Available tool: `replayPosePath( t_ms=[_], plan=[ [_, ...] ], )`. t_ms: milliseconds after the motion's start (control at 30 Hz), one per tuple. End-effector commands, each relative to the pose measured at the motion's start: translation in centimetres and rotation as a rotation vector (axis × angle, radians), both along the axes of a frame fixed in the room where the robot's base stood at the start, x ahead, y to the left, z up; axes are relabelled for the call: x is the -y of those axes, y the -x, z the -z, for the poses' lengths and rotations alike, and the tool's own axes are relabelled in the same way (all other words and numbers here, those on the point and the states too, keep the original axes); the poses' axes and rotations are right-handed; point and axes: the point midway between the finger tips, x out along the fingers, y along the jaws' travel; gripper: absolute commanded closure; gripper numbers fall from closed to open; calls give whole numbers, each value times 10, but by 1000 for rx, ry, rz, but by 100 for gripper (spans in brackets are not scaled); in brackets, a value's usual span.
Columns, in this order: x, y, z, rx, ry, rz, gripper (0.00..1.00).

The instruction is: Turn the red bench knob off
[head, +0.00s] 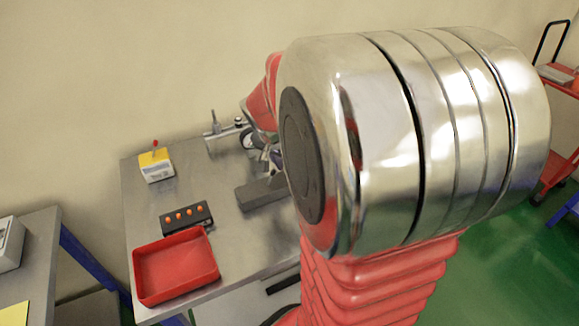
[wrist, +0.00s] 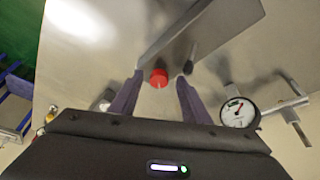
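The red knob (wrist: 158,78) is a small round red cap in the wrist view, beside the edge of a grey metal block (wrist: 190,30). My gripper (wrist: 160,82) has its two dark fingers apart, one on each side of the knob. Gaps show between the knob and both fingers, and I cannot tell how deep the fingers reach around it. In the head view my arm covers the knob and most of my gripper.
A round gauge (wrist: 238,112) with metal fittings is right of my fingers. On the metal bench (head: 140,215) are a red tray (head: 178,268), a black strip with orange buttons (head: 187,217) and a yellow-topped box (head: 156,165). A red cart (head: 556,168) stands far right.

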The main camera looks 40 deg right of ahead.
Motion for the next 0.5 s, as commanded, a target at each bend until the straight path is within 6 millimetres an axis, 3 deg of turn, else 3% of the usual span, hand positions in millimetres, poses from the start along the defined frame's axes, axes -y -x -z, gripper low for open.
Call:
replayPosePath(
  t_ms=[267,500],
  plan=[
    [0,0,-2,0,1,0,57],
    [-7,2,-20,2,3,0,57]
  ],
)
